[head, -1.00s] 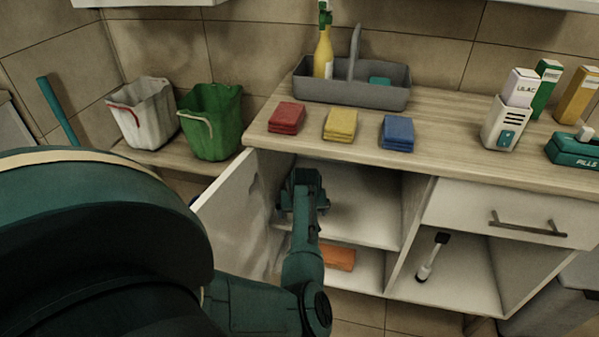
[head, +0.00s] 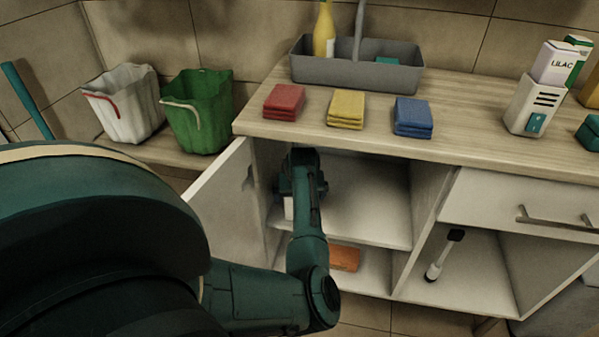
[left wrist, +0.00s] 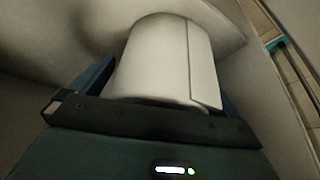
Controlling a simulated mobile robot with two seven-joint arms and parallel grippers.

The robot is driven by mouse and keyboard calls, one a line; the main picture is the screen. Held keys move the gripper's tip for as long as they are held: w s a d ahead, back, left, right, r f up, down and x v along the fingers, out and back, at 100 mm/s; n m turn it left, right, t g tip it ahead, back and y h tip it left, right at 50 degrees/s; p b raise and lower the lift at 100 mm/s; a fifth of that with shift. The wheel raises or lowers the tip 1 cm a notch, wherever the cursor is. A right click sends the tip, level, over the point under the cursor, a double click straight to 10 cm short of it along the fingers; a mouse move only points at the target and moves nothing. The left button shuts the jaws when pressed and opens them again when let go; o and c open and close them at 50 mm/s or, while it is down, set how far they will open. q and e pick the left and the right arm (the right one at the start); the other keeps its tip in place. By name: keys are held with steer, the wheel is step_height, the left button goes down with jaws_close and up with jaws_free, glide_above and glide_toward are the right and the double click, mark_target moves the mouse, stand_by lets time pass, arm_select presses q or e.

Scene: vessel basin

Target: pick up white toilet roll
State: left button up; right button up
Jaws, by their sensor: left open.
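The white toilet roll (left wrist: 160,58) stands upright in the left wrist view, on a pale surface inside the cabinet. In the head view a small white patch just below my gripper (head: 288,208) may be part of it; the rest is hidden. My left gripper (head: 301,172) reaches into the open left compartment of the cabinet, above its middle shelf. In the left wrist view its open jaws (left wrist: 165,80) have one finger on each side of the roll's lower part. I cannot tell whether they touch it. My right gripper is not in view.
The open cabinet door (head: 222,205) stands just left of my arm. The compartment's divider (head: 428,200) is to the right. An orange cloth (head: 344,258) lies on the lower shelf. The countertop (head: 400,150) above holds folded cloths and a grey caddy (head: 355,78).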

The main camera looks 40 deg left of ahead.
arm_select(q)
steer(key=c, duration=1)
steer(key=shift+c, duration=0.2)
